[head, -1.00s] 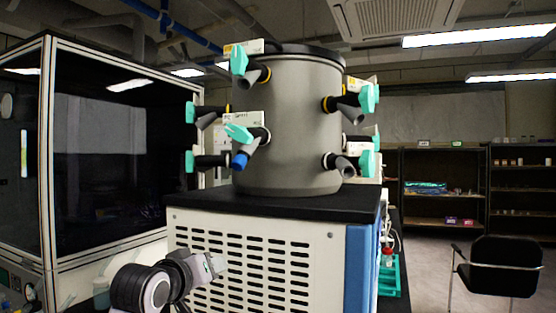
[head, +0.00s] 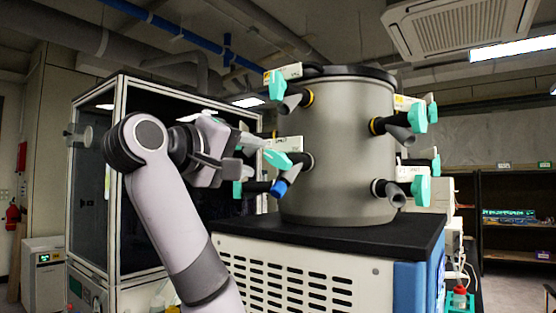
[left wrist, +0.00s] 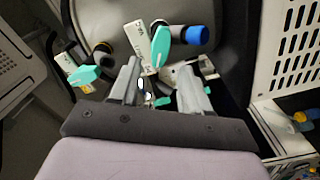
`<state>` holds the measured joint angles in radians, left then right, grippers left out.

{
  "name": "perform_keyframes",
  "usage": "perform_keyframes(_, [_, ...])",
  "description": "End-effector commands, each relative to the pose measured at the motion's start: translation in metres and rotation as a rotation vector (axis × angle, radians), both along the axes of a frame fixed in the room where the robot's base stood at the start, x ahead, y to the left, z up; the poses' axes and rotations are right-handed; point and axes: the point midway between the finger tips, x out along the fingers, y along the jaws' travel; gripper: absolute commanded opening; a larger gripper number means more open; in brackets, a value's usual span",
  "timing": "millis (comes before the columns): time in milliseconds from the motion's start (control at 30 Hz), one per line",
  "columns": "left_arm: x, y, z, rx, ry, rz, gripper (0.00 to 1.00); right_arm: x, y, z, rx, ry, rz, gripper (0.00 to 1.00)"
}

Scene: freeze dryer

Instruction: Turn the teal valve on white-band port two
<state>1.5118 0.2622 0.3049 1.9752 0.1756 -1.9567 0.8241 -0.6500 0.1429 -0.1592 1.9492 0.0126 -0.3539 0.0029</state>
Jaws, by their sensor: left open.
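The grey drum (head: 335,150) carries several side ports with teal valves. The teal valve (head: 277,158) on the lower front port, with a white label (head: 289,144) and a blue-ended spout (head: 280,187), is nearest my left gripper (head: 250,153). That gripper is open, raised just left of this valve. In the left wrist view, the same teal valve (left wrist: 160,46) with its label (left wrist: 137,38) lies just ahead of and between the fingertips (left wrist: 164,75). I cannot tell whether they touch. The port number is unreadable. My right gripper is not in view.
An upper port with a yellow band and teal valve (head: 275,83) is above. The white cabinet (head: 290,270) with black top stands below the drum. A glass-walled cabinet (head: 95,190) stands behind my arm.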

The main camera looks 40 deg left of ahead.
Motion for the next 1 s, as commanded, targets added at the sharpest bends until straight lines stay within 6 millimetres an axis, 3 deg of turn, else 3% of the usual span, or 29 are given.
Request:
perform_keyframes(400, [0.059, 0.006, 0.000, 0.001, 0.007, -0.001, 0.47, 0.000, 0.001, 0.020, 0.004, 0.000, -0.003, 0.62])
perform_keyframes(767, [0.067, 0.007, -0.001, 0.003, 0.003, 0.000, 0.47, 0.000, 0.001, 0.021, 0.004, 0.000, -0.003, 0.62])
perform_keyframes(800, [0.067, 0.007, -0.001, 0.003, 0.003, 0.000, 0.44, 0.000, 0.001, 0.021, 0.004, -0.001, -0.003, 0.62])
perform_keyframes(933, [0.067, 0.007, -0.001, 0.003, 0.003, 0.000, 0.01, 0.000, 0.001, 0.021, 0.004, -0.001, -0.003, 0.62])
perform_keyframes(1000, [0.067, 0.007, -0.001, 0.003, 0.003, 0.001, 0.00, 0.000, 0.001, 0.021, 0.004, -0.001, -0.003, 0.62])
